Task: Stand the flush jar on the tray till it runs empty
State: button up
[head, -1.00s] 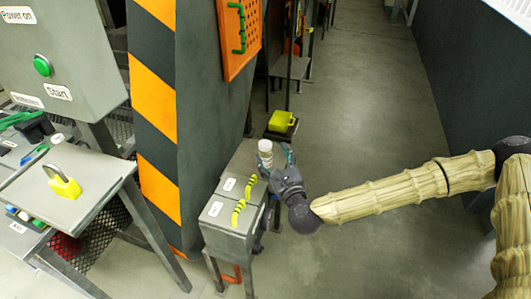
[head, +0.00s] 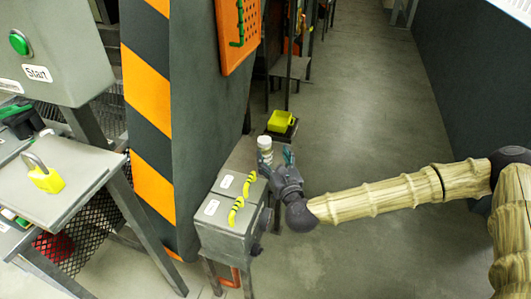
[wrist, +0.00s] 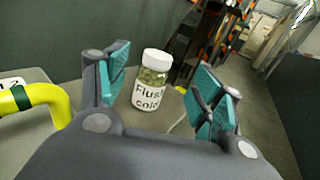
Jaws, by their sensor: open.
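The flush jar (head: 265,146), a small clear jar with a white lid and greenish contents, stands upright on a grey surface (head: 241,153) at the far end of the grey boxes. In the wrist view the jar (wrist: 151,82) shows a white label reading "Flus… cold", partly cut off. My gripper (head: 277,162) is open at the jar's near right side. In the wrist view its teal-padded fingers (wrist: 163,78) are spread, one on each side of the jar, with visible gaps. I cannot tell which surface is the tray.
Grey boxes with yellow-green handles (head: 236,211) stand just before the jar; one handle (wrist: 38,100) is close at left in the wrist view. A yellow container (head: 283,121) sits on a black stand behind. A striped column (head: 148,95) rises at left. The floor at right is clear.

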aim_at(267, 144)
jog(key=shift+x, duration=4.6)
jog(key=shift+a+f, duration=0.1)
jog(key=shift+f, duration=0.05)
jog(key=shift+c, duration=0.4)
grip_shut()
